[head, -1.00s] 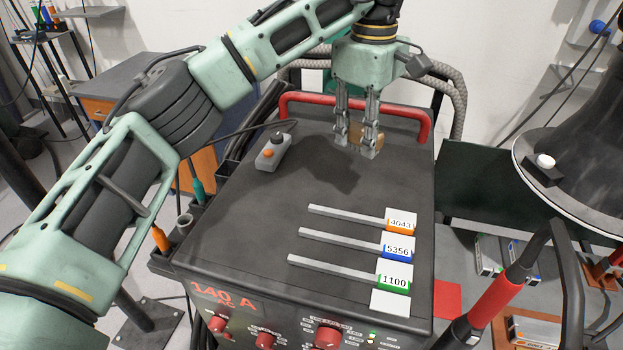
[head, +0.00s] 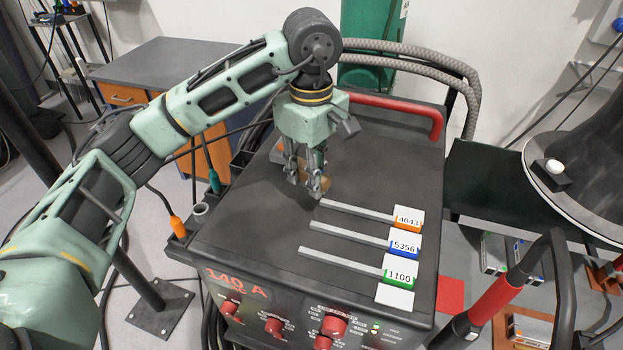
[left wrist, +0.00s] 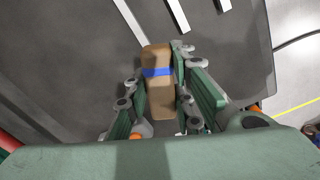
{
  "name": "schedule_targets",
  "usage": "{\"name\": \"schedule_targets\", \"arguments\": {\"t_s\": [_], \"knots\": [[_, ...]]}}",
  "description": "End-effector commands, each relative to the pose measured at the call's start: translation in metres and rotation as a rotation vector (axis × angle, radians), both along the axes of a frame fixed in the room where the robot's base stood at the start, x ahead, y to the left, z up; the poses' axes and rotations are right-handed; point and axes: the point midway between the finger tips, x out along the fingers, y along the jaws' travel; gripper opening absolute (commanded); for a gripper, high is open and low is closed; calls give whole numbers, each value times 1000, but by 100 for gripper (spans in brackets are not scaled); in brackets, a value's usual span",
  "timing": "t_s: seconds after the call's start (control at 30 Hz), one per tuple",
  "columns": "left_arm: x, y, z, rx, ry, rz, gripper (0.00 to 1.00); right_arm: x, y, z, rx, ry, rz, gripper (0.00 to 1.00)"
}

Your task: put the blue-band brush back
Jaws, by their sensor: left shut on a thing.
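The blue-band brush (left wrist: 158,100) is a brown wooden block with a blue band around it in the left wrist view. It lies between the fingers of my left gripper (left wrist: 162,112), which is shut on it. In the head view my left gripper (head: 304,190) points down over the left-middle of the dark machine top, with a brown bit of the brush (head: 322,186) showing beside the fingers. The fingers hide most of the brush there. I cannot tell whether it touches the top. My right gripper is not in view.
On the machine top (head: 250,235), three grey bars (head: 345,262) end in labels marked 4043, 5356 and 1100. A red handle (head: 400,108) spans the back edge. A round dark table (head: 590,190) stands at right. The front-left of the top is clear.

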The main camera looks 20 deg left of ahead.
Motion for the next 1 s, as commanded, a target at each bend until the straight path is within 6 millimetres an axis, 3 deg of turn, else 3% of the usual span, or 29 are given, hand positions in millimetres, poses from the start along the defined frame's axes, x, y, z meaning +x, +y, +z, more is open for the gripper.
{"name": "schedule_targets", "arguments": {"t_s": [0.23, 0.43, 1.0], "knots": [[-1, 0, -30, 0, 3, -1, 0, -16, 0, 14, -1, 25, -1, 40], [0, 0, -32, 0, 1, -1, 0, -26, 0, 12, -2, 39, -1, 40], [0, 0, -45, 0, 1, -1, 0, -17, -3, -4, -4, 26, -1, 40]]}}
